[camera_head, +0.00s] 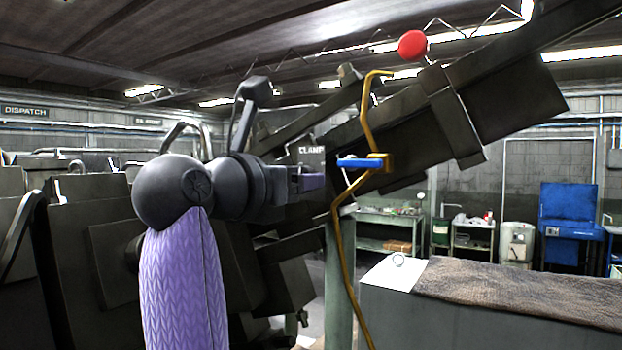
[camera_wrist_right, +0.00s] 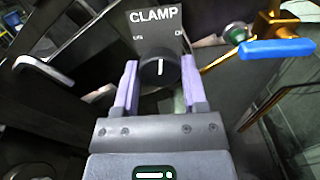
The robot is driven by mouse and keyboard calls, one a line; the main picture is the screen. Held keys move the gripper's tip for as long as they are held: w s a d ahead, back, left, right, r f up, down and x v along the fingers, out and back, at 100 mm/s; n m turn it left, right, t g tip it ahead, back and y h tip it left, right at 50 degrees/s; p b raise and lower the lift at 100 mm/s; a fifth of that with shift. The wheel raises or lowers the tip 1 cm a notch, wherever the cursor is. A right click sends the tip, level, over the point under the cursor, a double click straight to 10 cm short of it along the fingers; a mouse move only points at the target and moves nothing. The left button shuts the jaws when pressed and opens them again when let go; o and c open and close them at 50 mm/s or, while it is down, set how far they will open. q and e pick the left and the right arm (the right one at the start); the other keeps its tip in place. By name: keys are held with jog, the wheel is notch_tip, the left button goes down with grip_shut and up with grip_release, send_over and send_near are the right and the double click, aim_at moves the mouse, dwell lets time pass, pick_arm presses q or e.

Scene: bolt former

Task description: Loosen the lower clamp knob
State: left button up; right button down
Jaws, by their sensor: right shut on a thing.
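The clamp knob (camera_wrist_right: 158,70) is round and black, with a white pointer line that stands about upright in the right wrist view. It sits below a dark plate marked CLAMP (camera_wrist_right: 154,20), which also shows in the head view (camera_head: 311,150). My right gripper (camera_head: 312,181) reaches in from the left, and its purple fingers are shut on the knob, one on each side. In the head view the gripper and its fingers hide the knob. I see only this one clamp knob. My left gripper is not in view.
A blue-handled valve (camera_head: 360,162) on a yellow pipe (camera_head: 340,225) stands just right of the gripper. A dark sloping beam (camera_head: 400,130) runs above it. A grey bench with a brown cloth (camera_head: 520,288) is at lower right.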

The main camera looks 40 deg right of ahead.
jog(key=m, duration=0.7)
jog(key=shift+m, duration=0.3)
grip_release()
jog(key=b+v, duration=0.1)
jog(key=v, duration=0.7)
